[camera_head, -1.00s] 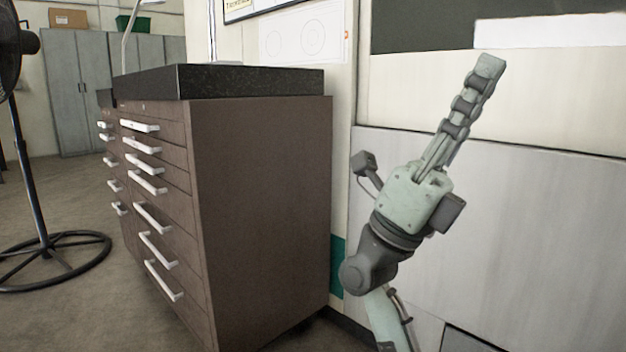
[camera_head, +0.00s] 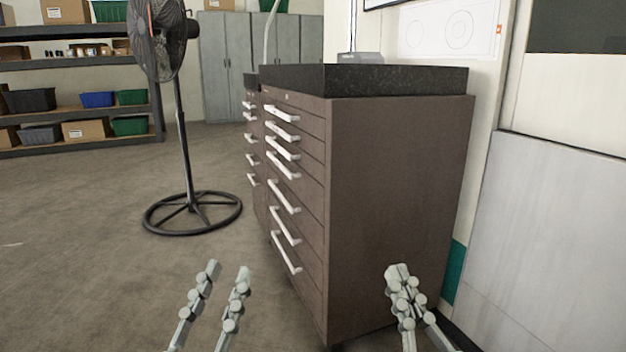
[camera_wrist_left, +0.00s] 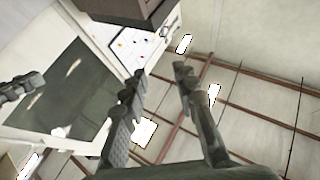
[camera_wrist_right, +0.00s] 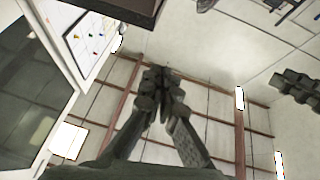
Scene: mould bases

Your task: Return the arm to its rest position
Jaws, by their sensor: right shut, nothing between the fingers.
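My left gripper (camera_head: 229,268) is low in the head view, left of centre. Its two fingers stand apart with nothing between them. In the left wrist view its fingers (camera_wrist_left: 157,78) are spread the same way, with the ceiling behind them. My right gripper (camera_head: 397,270) is low in the head view, right of centre, in front of the cabinet's side panel. Its fingers are together and hold nothing. In the right wrist view its fingertips (camera_wrist_right: 156,75) meet. Both grippers point upward, and the lower arms are out of the head view.
A brown drawer cabinet (camera_head: 390,180) with a dark top (camera_head: 400,82) stands ahead. A standing fan (camera_head: 183,130) is to its left, with shelving (camera_head: 80,112) and grey lockers (camera_head: 225,70) behind. A pale panel (camera_head: 560,240) is at the right. The floor at the left is open.

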